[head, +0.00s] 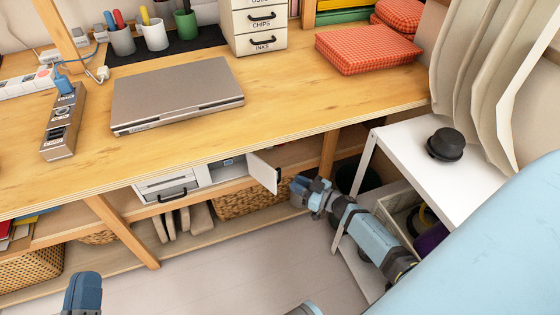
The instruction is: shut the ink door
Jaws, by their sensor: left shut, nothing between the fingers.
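My left gripper (82,292) is at the bottom left edge, shut and empty, far from the door.
The wooden desk (280,95) overhangs the unit, with a closed silver laptop (177,96) on top. A slanted wooden leg (122,231) stands left. A wicker basket (240,202) sits below the door. A white side table (405,150) stands right, near my right arm.

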